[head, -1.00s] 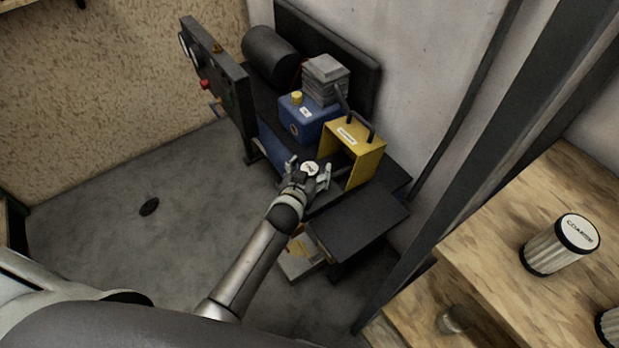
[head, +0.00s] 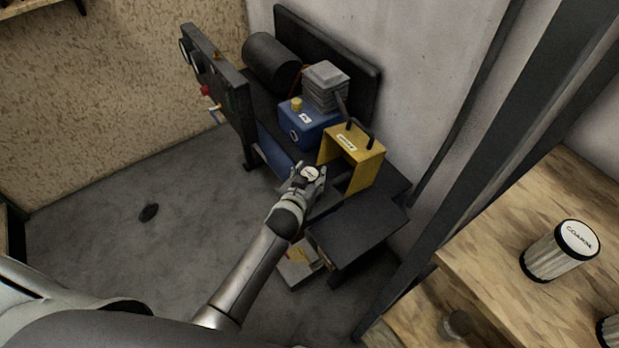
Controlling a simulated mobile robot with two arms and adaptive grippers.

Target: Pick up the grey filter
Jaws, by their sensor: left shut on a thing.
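My left gripper (head: 312,177) is shut on a small round thing with a white labelled top, the filter (head: 309,173). Most of its body is hidden by the fingers, so I cannot make out its colour or its label. The gripper is just in front of the open yellow housing (head: 365,160) on the dark machine. I cannot tell whether the filter still touches anything below it. My right gripper does not show.
The machine has a blue tank (head: 310,131), a dark cylinder (head: 271,60) and a black plate (head: 358,232). Striped filters, one labelled "COARSE" (head: 556,254), stand on the wooden shelf (head: 490,265) at right. A dark post (head: 480,150) stands between shelf and machine. The floor at left is mostly clear.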

